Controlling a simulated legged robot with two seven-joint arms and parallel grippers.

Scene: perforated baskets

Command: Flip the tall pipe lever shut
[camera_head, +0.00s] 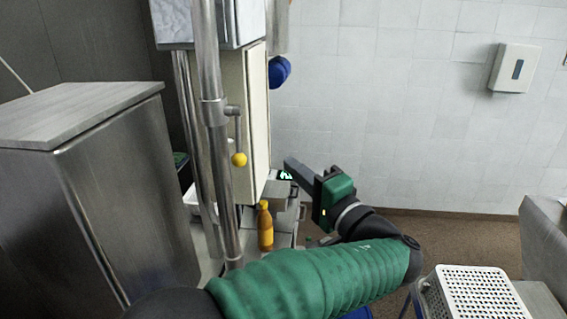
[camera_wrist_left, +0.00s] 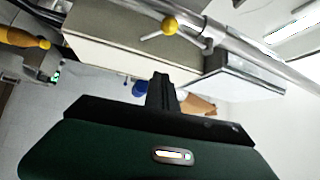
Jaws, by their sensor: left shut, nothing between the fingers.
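The tall metal pipe (camera_head: 208,60) stands upright left of centre in the head view. Its lever (camera_head: 238,130) comes off a collar on the pipe's right side and hangs down to a yellow ball knob (camera_head: 239,159). My left gripper (camera_head: 288,163) is shut and empty, to the right of the knob and apart from it. In the left wrist view, the closed fingers (camera_wrist_left: 160,82) point toward the pipe (camera_wrist_left: 235,42), and the yellow knob (camera_wrist_left: 169,25) shows beyond them. My right gripper is not in view.
A cream cabinet (camera_head: 256,120) stands right behind the pipe. A yellow-orange bottle (camera_head: 265,228) stands on the counter below the lever. A steel cabinet (camera_head: 125,190) is at left. A perforated basket (camera_head: 472,292) is at bottom right. The space before the tiled wall is open.

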